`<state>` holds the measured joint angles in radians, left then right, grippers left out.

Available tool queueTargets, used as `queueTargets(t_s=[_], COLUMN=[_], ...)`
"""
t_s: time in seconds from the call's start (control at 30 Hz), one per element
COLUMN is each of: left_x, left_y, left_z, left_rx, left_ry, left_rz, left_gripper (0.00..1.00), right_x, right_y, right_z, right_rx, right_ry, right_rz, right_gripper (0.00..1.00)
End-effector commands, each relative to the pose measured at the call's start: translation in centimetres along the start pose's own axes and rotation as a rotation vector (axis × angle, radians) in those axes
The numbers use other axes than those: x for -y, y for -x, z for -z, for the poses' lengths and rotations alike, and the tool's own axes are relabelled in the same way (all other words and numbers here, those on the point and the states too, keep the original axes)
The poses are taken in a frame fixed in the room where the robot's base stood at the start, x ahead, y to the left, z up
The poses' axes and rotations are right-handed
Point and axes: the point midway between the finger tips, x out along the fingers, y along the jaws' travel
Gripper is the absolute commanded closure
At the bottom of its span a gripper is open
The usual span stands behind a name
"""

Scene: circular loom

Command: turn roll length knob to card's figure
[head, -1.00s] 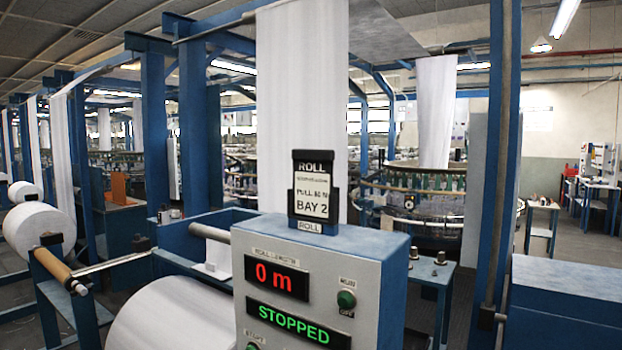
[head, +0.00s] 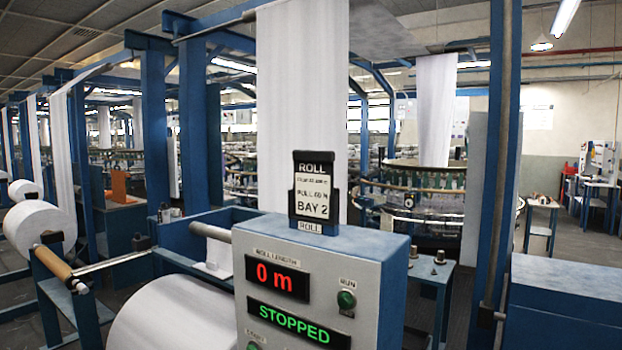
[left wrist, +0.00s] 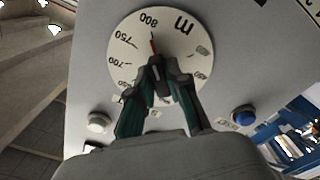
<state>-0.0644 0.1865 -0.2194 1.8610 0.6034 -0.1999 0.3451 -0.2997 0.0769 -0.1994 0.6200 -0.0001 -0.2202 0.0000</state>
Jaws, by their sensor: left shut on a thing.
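In the left wrist view, my left gripper (left wrist: 160,68) is shut on the roll length knob at the middle of a round white dial (left wrist: 125,58). The knob is mostly hidden by the fingers. A red pointer (left wrist: 153,44) shows beyond the fingertips, near the 800 mark; 750 and 700 also read, and the lower scale is partly covered. In the head view, the card (head: 312,190) stands in a dark holder on the control box (head: 372,265). It reads "ROLL" and "BAY 2"; its smaller lines are blurred. The display (head: 277,278) reads 0 m. My right gripper is not in view.
A green STOPPED display (head: 295,322) and a green RUN button (head: 346,300) are on the box front. A white fabric roll (head: 170,318) lies left of the box.

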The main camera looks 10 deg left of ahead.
Motion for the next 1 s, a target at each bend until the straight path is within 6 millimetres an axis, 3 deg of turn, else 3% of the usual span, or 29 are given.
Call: queueTargets(t_s=[0.07, 0.1, 0.27, 0.57, 1.0], left_x=[0.0, 0.1, 0.1, 0.1, 0.0], left_y=[0.0, 0.0, 0.0, 0.3, 6.2], left_z=[0.0, 0.0, 0.0, 0.0, 0.0], left_rx=[0.003, 0.002, 0.001, 0.001, 0.003], left_ry=[-0.062, -0.071, -0.064, -0.061, -0.061], left_rz=[0.002, 0.002, 0.002, 0.002, 0.003], left_gripper=[1.0, 0.82, 0.58, 0.58, 0.58], right_x=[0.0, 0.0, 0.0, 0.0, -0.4], right_y=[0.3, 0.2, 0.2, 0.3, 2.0], right_z=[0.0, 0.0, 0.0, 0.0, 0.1], right_rx=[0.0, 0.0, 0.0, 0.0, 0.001], right_ry=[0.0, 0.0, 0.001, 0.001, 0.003], right_rz=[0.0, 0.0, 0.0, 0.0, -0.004], right_gripper=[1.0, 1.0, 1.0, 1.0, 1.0])
